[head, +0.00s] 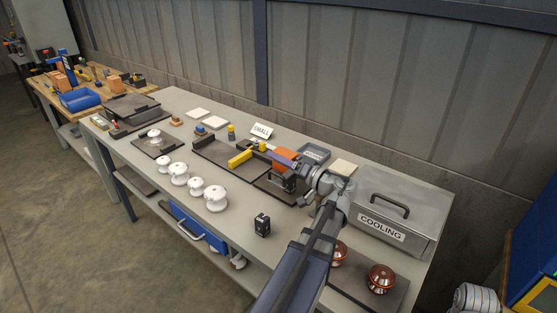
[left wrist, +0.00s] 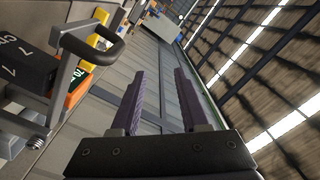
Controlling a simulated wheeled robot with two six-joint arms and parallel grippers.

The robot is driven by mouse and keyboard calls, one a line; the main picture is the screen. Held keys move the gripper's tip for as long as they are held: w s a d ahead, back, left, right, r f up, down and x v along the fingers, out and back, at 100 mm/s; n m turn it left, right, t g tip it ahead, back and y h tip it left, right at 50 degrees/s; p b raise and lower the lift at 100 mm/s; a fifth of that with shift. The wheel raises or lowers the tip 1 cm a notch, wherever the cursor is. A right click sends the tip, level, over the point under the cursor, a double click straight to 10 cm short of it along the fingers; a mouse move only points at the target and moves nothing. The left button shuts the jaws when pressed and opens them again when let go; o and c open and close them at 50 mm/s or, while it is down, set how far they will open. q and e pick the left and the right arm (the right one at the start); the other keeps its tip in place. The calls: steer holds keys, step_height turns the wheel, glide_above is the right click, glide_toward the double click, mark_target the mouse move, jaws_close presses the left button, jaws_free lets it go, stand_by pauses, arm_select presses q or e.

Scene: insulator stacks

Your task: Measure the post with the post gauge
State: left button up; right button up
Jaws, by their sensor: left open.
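My left gripper (head: 270,153) reaches over the bench from the front, its purple fingers close to a yellow bar (head: 240,158) and an orange block (head: 286,156). In the left wrist view the gripper (left wrist: 160,74) is open, with nothing between its fingers. The yellow bar (left wrist: 97,41) and the orange block (left wrist: 77,88) show at the left of that view, beside a dark handle and a black numbered block (left wrist: 22,65). I cannot tell for certain which item is the post gauge or which is the post. My right gripper is not in view.
Several white insulators (head: 197,187) stand along the front left of the bench. A small black block (head: 262,225) lies at the front. A metal COOLING box (head: 400,215) and brown insulators (head: 380,279) are at the right. A SMALL sign (head: 262,131) stands at the back.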

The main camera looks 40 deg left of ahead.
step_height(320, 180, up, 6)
steer(key=p, duration=0.5)
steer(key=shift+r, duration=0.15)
